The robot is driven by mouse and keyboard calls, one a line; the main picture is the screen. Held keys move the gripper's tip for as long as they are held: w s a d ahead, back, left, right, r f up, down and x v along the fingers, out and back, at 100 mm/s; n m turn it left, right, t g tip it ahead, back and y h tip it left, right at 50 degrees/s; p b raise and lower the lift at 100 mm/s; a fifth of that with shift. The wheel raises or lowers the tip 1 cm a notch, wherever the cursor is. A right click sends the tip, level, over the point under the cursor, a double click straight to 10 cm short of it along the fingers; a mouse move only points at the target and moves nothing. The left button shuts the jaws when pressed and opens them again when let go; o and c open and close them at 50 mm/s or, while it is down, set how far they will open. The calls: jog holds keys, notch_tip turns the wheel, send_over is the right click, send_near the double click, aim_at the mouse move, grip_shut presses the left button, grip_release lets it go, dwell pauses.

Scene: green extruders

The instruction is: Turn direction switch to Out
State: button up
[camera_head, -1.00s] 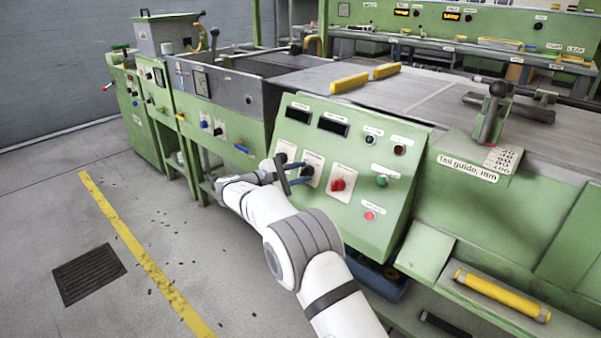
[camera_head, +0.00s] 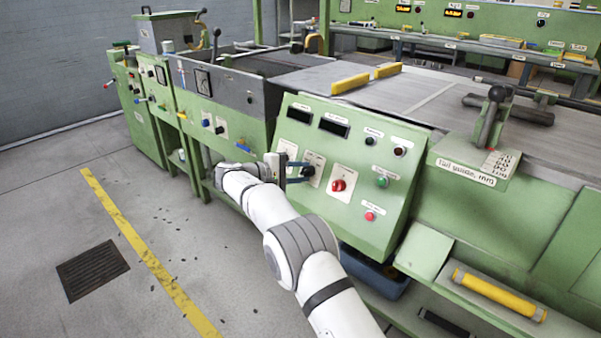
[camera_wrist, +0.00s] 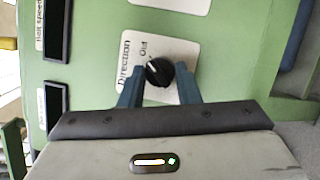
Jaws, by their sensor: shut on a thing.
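The direction switch (camera_wrist: 159,72) is a round black knob on a white plate printed "Direction" and "Out" in the wrist view. Its white pointer line points up and left, roughly toward the word "Out". My gripper (camera_wrist: 160,70) has its two blue fingers on either side of the knob, shut on it. In the head view my gripper (camera_head: 300,173) is at the left part of the sloped green control panel (camera_head: 345,210). There the dark knob (camera_head: 308,171) shows at the fingertips, and part of its plate is hidden.
A red knob (camera_head: 338,186) on a white plate sits just right of my gripper. Green (camera_head: 382,182) and red (camera_head: 370,217) buttons are farther right, with two dark displays (camera_head: 334,127) above. The floor left of the machine is open.

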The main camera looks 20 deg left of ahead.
jog(key=shift+f, duration=0.2)
jog(key=o, duration=1)
jog(key=shift+r, duration=0.15)
jog(key=shift+c, duration=0.2)
jog(key=p+v, duration=0.2)
jog(key=v, duration=0.6)
